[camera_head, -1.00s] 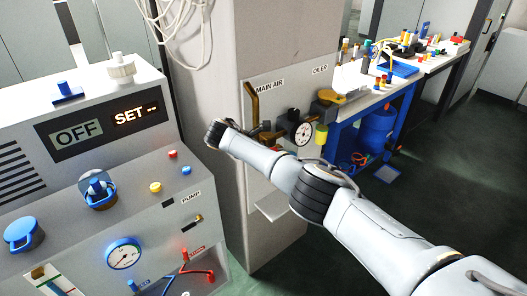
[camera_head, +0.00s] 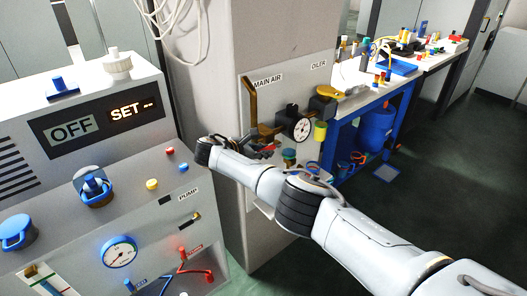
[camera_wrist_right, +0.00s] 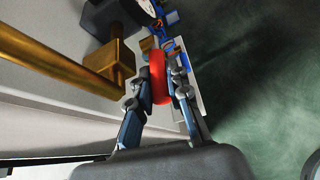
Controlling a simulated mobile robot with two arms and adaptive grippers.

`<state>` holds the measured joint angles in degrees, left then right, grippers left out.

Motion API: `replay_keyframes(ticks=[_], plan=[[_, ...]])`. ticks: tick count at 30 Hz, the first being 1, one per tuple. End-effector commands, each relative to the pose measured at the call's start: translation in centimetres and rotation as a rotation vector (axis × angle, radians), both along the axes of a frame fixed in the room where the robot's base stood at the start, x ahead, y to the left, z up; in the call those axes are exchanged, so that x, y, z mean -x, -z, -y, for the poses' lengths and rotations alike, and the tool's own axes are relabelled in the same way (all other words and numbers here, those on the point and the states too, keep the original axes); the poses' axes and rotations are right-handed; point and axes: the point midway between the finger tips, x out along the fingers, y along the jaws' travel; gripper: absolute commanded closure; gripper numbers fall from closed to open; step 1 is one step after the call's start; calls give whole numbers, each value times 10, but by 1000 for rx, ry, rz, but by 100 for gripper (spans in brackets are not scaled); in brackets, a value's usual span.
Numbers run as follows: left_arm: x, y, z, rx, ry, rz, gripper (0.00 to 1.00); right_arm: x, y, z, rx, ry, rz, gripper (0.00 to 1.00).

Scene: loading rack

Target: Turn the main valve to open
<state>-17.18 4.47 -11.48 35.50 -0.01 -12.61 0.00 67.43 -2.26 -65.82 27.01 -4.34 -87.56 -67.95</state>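The main valve's red handle (camera_head: 266,149) shows below the MAIN AIR label (camera_head: 267,82) on the panel, partly hidden by my right arm. In the right wrist view the red handle (camera_wrist_right: 158,78) stands between the two fingers of my right gripper (camera_wrist_right: 160,75), which lie close along both sides and appear shut on it. A brass pipe (camera_wrist_right: 60,60) with a square brass fitting is just left of the fingers. In the head view my right gripper (camera_head: 257,151) is in front of the panel, mostly hidden behind its wrist. My left gripper is not in view.
A round gauge (camera_head: 301,128) and the yellow-topped oiler (camera_head: 325,100) are right of the valve. A control console (camera_head: 70,200) with knobs and an OFF display stands at left. A blue workbench (camera_head: 345,135) with small items is behind at right.

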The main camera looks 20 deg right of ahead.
Motion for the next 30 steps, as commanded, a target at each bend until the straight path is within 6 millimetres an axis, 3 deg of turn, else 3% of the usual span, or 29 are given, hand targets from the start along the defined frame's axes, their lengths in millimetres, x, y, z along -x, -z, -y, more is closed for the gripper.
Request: replay_keyframes(ticks=[1,3,16,30], plan=[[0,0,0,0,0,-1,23,1,2,0,-2,1,-3,75],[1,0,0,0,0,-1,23,1,1,0,-2,1,-3,60],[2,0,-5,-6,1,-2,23,3,-3,-8,-3,-1,0,60],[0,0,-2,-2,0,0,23,36,-45,-81,-3,-3,-1,60]])
